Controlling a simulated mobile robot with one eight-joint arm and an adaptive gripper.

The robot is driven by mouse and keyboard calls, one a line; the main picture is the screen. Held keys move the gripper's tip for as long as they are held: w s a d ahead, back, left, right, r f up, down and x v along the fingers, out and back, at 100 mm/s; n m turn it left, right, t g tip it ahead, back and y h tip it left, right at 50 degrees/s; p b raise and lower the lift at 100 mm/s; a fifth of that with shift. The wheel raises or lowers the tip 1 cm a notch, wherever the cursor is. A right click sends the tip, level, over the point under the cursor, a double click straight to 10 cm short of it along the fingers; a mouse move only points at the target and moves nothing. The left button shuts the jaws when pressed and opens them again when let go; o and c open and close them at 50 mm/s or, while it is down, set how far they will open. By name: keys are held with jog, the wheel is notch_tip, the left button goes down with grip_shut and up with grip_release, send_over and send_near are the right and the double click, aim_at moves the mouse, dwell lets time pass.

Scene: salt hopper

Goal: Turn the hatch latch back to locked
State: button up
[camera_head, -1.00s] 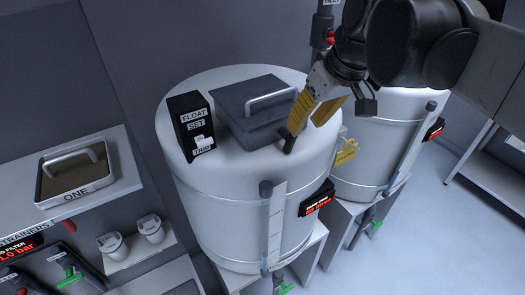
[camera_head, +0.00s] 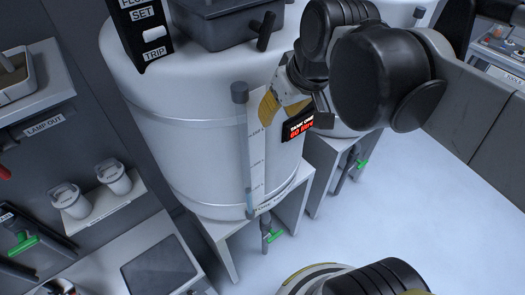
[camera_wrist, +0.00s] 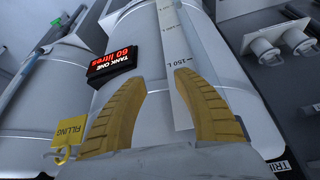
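The hatch (camera_head: 222,30) is a dark grey lid on top of the white tank (camera_head: 165,100), cut off by the top edge of the head view. The latch (camera_head: 266,31) is a short black bar at the hatch's front right corner, standing slanted. My gripper (camera_wrist: 158,82) has its yellow fingers spread with nothing between them. In the head view one yellow finger (camera_head: 268,107) shows below the latch, in front of the tank's side and clear of the latch. The latch and hatch are not in the wrist view.
A level gauge strip (camera_head: 256,150) runs down the tank beside my finger. A red-lit tank display (camera_head: 299,127) is just right of it. A black float box (camera_head: 145,30) stands left of the hatch. A second tank is behind my arm. Floor at right is clear.

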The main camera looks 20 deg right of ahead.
jog(key=s+f+b, duration=0.1)
jog(key=f+b, duration=0.5)
jog(key=f, duration=0.2)
jog(key=s+a+f+m+t+b, duration=0.1)
jog(key=s+f+b, duration=0.1)
jog(key=f+b, duration=0.3)
notch_tip(320, 180, down, 4)
jog(key=shift+s+f+h+b, duration=0.15)
jog(key=shift+s+h+b, duration=0.15)
jog(key=shift+b, duration=0.1)
